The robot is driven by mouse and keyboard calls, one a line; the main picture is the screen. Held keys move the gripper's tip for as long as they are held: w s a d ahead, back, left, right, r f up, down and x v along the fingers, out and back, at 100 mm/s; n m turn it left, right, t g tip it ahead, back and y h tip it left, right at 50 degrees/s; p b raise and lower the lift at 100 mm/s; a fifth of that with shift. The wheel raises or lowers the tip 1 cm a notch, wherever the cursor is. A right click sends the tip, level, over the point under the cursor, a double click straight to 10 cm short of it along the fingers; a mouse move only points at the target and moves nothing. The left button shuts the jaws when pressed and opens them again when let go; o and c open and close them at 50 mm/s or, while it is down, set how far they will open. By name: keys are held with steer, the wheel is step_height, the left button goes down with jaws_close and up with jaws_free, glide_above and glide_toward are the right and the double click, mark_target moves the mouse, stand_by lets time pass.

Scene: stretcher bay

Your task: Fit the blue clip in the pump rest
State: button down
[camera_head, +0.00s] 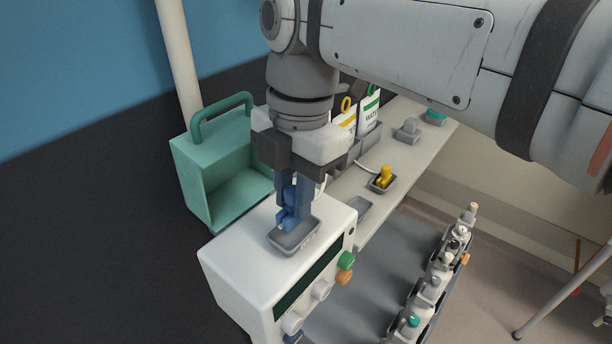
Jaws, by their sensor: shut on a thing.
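The blue clip (286,217) is between the fingers of my gripper (294,215), which is shut on it and points straight down. The clip is right at a grey shallow tray (295,238) on top of the white pump (232,262), which looks like the pump rest. The clip's lower end is over or within the rest; I cannot tell whether it touches the bottom. The fingers hide part of the clip and the rest's far side.
A green open box with a handle (190,180) stands behind left. A rail with several fittings (432,280) lies front right.

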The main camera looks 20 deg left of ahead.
steer(key=shift+f+b, duration=1)
steer(key=shift+f, duration=0.6)
stand_by(2.1)
steer(key=c, duration=0.7)
jaws_free()
stand_by(0.3)
steer(key=shift+w+d+r+p, duration=0.1)
steer(key=shift+w+r+p, duration=0.1)
steer(key=shift+r+p, duration=1.8)
steer(key=shift+w+d+r+p, duration=0.1)
steer(key=shift+w+r+p, duration=0.1)
steer(key=shift+r+p, duration=1.7)
steer(key=shift+r+b, duration=0.3)
steer(key=shift+b, duration=0.1)
